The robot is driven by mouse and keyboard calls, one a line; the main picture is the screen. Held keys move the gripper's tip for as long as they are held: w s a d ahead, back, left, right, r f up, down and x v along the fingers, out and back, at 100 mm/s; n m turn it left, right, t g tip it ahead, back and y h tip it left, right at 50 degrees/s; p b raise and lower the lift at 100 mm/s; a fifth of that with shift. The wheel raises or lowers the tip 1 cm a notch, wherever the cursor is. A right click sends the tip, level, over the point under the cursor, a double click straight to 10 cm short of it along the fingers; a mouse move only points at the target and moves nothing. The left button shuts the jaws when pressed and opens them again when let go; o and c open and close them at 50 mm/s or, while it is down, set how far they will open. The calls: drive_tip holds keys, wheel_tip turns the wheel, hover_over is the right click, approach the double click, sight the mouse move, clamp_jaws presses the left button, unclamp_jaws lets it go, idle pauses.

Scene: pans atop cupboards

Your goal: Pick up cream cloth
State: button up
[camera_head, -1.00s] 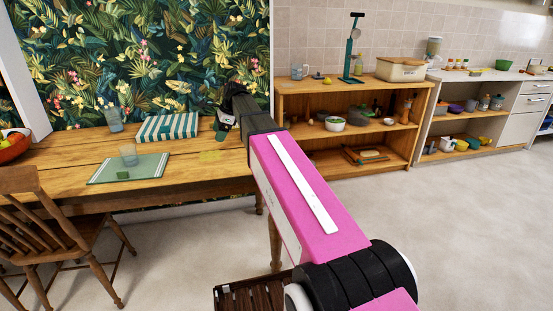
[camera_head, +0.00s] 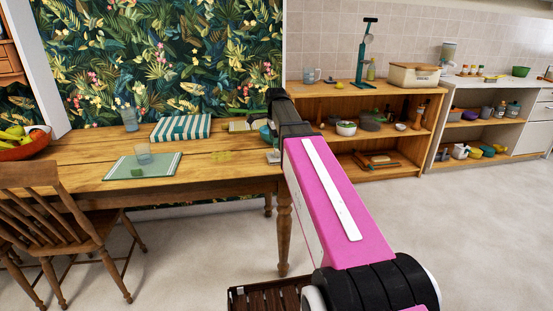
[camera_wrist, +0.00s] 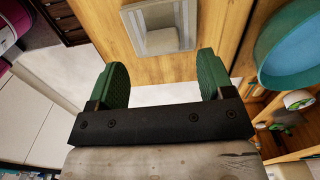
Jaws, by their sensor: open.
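I cannot clearly identify the cream cloth. A flat cream piece (camera_head: 240,126) lies at the back of the wooden table in the head view, partly behind my arm. In the head view my arm hides the gripper's fingers.
A teal bowl (camera_wrist: 292,48) is close on the right in the wrist view. A shelf unit (camera_head: 345,100) stands right of the table.

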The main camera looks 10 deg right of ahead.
sight(276, 150)
drive_tip(key=shift+w+d+f, duration=0.1)
drive_tip(key=shift+d+f, duration=0.05)
drive_tip(key=shift+f, duration=2.5)
drive_tip(key=c, duration=1)
